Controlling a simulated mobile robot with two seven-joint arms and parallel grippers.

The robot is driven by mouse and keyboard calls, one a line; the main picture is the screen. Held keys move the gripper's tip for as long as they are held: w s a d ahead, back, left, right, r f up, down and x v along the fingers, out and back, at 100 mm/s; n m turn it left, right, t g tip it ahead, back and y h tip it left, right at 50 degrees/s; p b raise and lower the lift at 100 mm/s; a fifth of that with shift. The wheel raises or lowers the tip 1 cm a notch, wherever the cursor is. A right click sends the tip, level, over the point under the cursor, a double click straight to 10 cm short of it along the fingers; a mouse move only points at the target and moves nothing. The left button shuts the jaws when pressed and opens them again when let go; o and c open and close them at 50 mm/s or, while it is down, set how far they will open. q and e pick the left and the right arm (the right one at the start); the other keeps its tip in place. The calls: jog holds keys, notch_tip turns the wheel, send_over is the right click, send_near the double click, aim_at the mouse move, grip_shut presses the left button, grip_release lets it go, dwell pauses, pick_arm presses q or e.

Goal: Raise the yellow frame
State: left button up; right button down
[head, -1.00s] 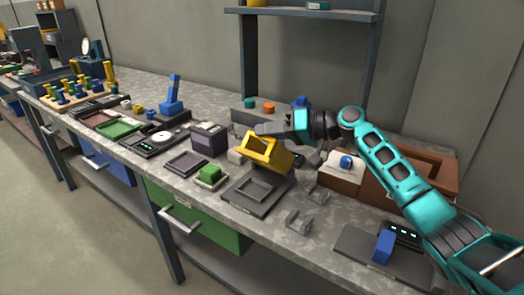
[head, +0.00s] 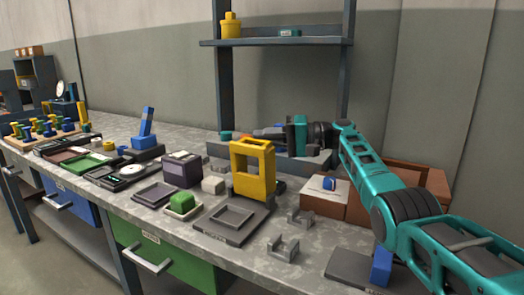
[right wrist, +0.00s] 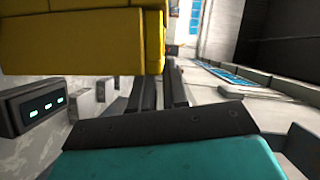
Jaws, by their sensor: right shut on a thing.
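The yellow frame (head: 268,172) stands upright in the head view, at the back edge of a dark plate with a raised rectangular rim (head: 209,226). Whether its lower edge touches the plate is hard to tell. My right gripper (head: 262,134) reaches in from the right at the height of the frame's top bar and is shut on the frame. In the right wrist view, the yellow frame (right wrist: 80,40) fills the upper left, beside the dark fingers (right wrist: 165,85). The exact contact is hidden. My left gripper is not in view.
Grey brackets (head: 284,246) stand right of the plate. A green block (head: 182,202) in a tray and a dark purple box (head: 182,169) are to its left. A brown box (head: 323,208) stands right, near my arm. A shelf (head: 280,43) hangs above the bench.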

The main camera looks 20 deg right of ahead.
jog(key=shift+w+d+f, duration=0.1)
jog(key=shift+d+f, duration=0.05)
jog(key=shift+f, duration=0.35)
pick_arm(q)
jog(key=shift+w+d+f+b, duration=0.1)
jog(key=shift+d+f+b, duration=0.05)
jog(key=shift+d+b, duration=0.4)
pick_arm(e)
jog(key=shift+w+d+f, duration=0.1)
jog(key=shift+d+f, duration=0.05)
jog(key=shift+d, duration=0.05)
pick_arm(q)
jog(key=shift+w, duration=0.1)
pick_arm(e)
jog(key=shift+f, duration=0.1)
jog(key=c, duration=1.2)
grip_release()
pick_arm(q)
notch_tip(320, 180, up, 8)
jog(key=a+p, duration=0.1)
jog(key=p, duration=0.8)
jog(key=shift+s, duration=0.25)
pick_arm(e)
jog(key=shift+o, duration=0.2)
notch_tip(320, 180, up, 20)
jog(key=shift+c, duration=0.3)
